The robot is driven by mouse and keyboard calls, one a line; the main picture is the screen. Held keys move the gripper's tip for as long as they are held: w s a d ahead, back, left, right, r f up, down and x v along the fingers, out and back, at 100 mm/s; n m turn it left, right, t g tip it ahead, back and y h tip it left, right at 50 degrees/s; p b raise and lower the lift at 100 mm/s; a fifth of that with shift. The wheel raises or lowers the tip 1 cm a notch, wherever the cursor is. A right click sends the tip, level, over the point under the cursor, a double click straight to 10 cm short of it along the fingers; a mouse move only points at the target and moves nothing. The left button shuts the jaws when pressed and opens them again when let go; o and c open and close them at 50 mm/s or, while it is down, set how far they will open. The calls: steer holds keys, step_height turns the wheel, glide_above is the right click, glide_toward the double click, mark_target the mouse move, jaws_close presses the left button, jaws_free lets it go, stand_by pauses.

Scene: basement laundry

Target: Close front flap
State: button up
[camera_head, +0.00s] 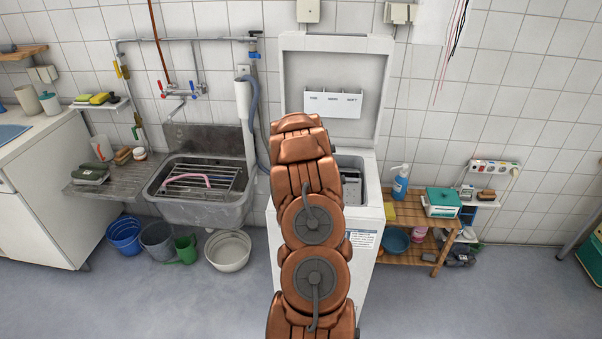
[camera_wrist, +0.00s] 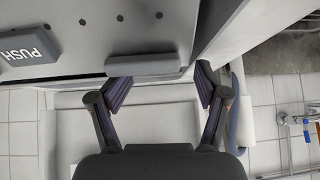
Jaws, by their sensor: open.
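The top-loading washing machine (camera_head: 357,267) stands in the middle of the head view with its lid (camera_head: 337,72) raised upright against the wall. My brown arm covers most of its opening and hides my gripper there. In the wrist view a grey metal panel with round holes (camera_wrist: 125,32), apparently a drum flap, carries a dark PUSH button (camera_wrist: 28,48). A rounded grey lip (camera_wrist: 150,65) runs along its edge. My gripper (camera_wrist: 163,84) is open and empty, its fingertips to either side of this lip. I cannot tell whether they touch it, or which flap is the front one.
A steel sink (camera_head: 200,213) stands left of the machine, with buckets (camera_head: 124,235) and a white basin (camera_head: 228,250) on the floor. A low wooden shelf (camera_head: 408,215) with a blue bottle (camera_head: 400,184) is close on the right.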

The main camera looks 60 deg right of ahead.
steer(key=shift+s+a+r, duration=0.15)
steer(key=shift+a+r, duration=0.1)
steer(key=shift+r, duration=0.7)
steer(key=shift+s+a+r, duration=0.1)
steer(key=shift+a+r, duration=0.15)
steer(key=shift+r, duration=0.7)
steer(key=shift+s+a+r+p, duration=0.1)
steer(key=shift+a+r+p, duration=0.15)
steer(key=shift+r, duration=0.75)
steer(key=shift+s+a+r+p, duration=0.1)
steer(key=shift+a+r+p, duration=0.15)
steer(key=shift+r, duration=0.75)
steer(key=v, duration=1.2)
steer(key=shift+c, duration=0.3)
